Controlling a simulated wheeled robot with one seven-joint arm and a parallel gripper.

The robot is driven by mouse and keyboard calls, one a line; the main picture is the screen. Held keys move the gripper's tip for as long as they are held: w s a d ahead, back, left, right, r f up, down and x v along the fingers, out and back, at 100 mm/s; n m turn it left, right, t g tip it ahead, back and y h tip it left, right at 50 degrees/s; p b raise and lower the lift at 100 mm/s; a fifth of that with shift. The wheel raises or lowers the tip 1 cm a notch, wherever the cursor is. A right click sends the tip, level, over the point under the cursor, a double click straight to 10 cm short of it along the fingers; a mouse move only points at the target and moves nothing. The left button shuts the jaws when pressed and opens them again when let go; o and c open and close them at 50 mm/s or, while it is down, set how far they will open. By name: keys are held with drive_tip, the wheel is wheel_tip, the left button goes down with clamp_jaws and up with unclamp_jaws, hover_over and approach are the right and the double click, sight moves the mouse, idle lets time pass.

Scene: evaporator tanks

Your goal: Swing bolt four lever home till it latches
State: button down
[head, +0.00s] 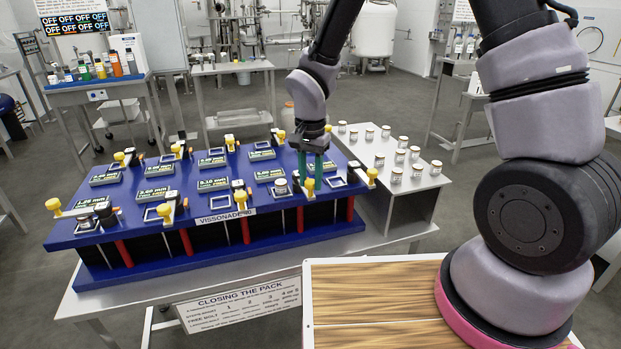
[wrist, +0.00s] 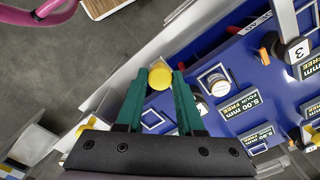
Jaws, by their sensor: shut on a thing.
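The blue tank pack (head: 215,250) carries several levers with yellow knobs along its front edge. My gripper (head: 310,176), with green fingers, reaches down over the front right of the pack. In the wrist view, its fingers (wrist: 160,82) stand on either side of a yellow lever knob (wrist: 159,75) and are shut on it. The same knob (head: 309,188) shows low between the fingers in the head view. Most of this lever's arm is hidden, and no number on it is readable. A bar marked 3 (wrist: 297,49) lies to the right in the wrist view.
A silver-capped cylinder (head: 280,186) stands on the pack just left of my gripper. A grey side shelf (head: 427,180) with several small jars lies to the right. A wood-topped surface (head: 375,305) is in front. Green displays with numbers sit across the pack top.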

drive_tip(key=shift+a, duration=0.1)
idle(0.3)
drive_tip(key=w+a+m, duration=0.7)
drive_tip(key=a+m, duration=0.6)
drive_tip(key=m, duration=0.5)
drive_tip(key=shift+w, duration=0.15)
idle(0.4)
drive_tip(key=c, duration=0.5)
unclamp_jaws()
wheel_tip(320, 180, up, 11)
drive_tip(key=shift+f, duration=0.1)
